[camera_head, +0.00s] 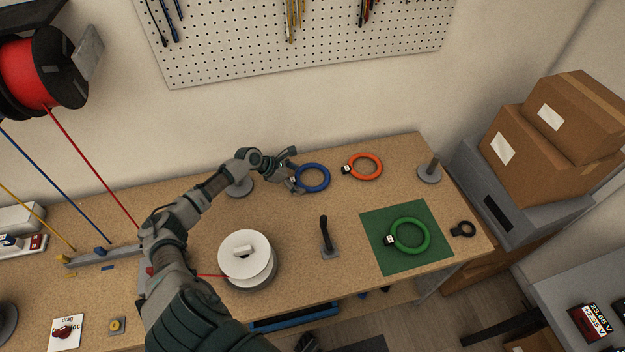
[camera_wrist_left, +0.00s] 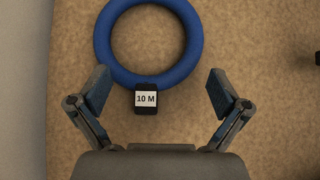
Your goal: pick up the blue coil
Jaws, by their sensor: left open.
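The blue coil (camera_head: 315,178) lies flat near the back of the workbench. In the left wrist view the blue coil (camera_wrist_left: 190,60) shows as a ring cut off by the top edge, with a black tag (camera_wrist_left: 146,98) reading "10 M" on its near side. My left gripper (camera_head: 293,170) is at the coil's left side. In the wrist view the left gripper (camera_wrist_left: 160,87) is open, with one finger on each side of the tag. The fingers hold nothing, and the ring lies mostly beyond their tips. My right gripper is not in view.
An orange coil (camera_head: 379,167) lies just right of the blue one. A green coil (camera_head: 427,235) lies on a green mat (camera_head: 380,255). A white spool (camera_head: 236,264), a black upright handle (camera_head: 323,235) and a post on a round base (camera_head: 430,174) stand on the bench (camera_head: 300,225).

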